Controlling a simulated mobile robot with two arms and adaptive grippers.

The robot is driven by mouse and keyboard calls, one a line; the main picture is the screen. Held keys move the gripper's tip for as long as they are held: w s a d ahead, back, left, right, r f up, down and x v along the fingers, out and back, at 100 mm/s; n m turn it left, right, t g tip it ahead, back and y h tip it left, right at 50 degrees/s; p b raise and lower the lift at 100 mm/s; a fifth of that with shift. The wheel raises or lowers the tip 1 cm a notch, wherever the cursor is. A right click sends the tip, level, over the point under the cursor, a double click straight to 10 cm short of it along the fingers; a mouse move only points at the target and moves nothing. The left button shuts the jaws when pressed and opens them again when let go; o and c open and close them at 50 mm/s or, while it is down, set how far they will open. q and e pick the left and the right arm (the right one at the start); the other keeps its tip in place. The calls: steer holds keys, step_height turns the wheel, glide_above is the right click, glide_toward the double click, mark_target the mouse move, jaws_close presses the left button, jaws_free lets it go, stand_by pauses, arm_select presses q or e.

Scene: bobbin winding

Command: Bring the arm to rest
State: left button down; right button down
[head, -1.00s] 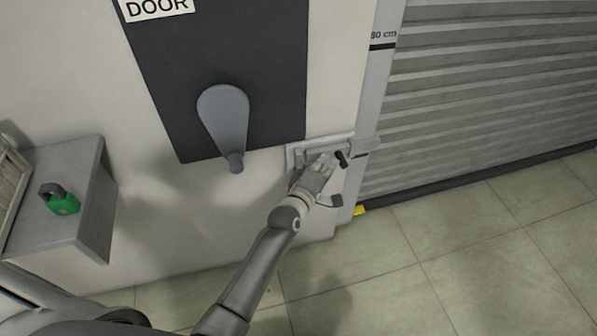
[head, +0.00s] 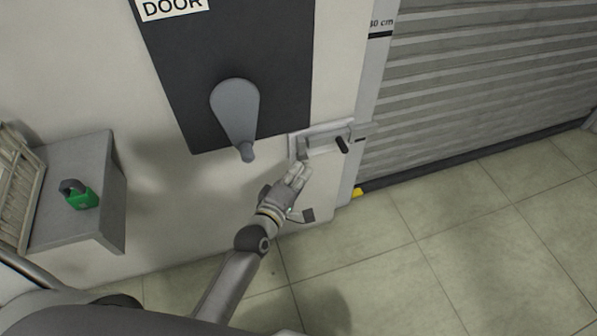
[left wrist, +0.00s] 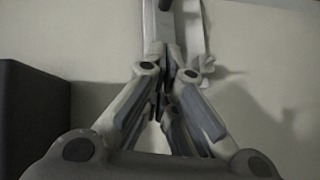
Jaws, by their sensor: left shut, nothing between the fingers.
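My left gripper (head: 300,172) is shut and empty. In the head view it is just below and to the left of the bolt latch (head: 325,143), apart from it as far as I can tell. The latch is a grey plate with a sliding bar and a black knob, on the wall beside the shutter. In the left wrist view my closed fingers (left wrist: 165,75) point up toward metal hardware on the pale wall. My right gripper is in neither view.
A grey crank handle (head: 236,112) hangs on the dark door panel (head: 180,75). A green padlock (head: 80,195) sits on a grey shelf (head: 75,235) at left. The ribbed shutter (head: 480,90) fills the upper right. The tiled floor (head: 450,240) is clear.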

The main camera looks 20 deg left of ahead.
arm_select(q)
steer(key=shift+s, duration=0.25)
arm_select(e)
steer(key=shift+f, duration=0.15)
arm_select(q)
steer(key=shift+f, duration=0.1)
